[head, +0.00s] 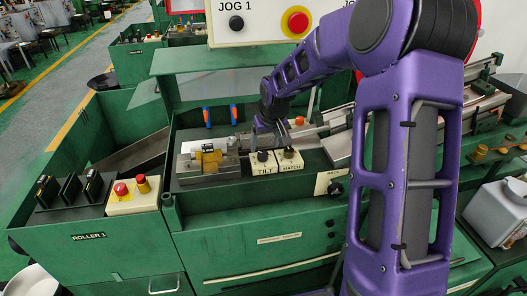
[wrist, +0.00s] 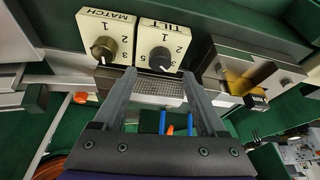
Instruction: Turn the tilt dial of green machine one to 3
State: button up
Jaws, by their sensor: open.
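The TILT dial (wrist: 160,58) is a black knob on a cream plate with numbers around it. Its pale pointer mark points to the lower right in the wrist view, but the number there is too small to read surely. In the head view, the TILT dial (head: 263,156) sits on the green machine (head: 260,225), left of the MATCH dial (head: 289,152). In the wrist view, the MATCH dial (wrist: 103,49) is on the left. My gripper (wrist: 158,75) is open and empty, its fingertips near the TILT plate. In the head view, my gripper (head: 272,130) is close behind the dials.
A BACK dial (head: 335,188) is to the right of the dials. A metal block with a yellow part (head: 208,157) is to their left. A JOG 1 panel (head: 255,22) is above. Blue-and-orange pens (head: 233,114) stand behind.

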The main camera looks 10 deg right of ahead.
aim_at(263, 153)
jog(key=shift+x, duration=2.4)
jog(key=shift+c, duration=0.3)
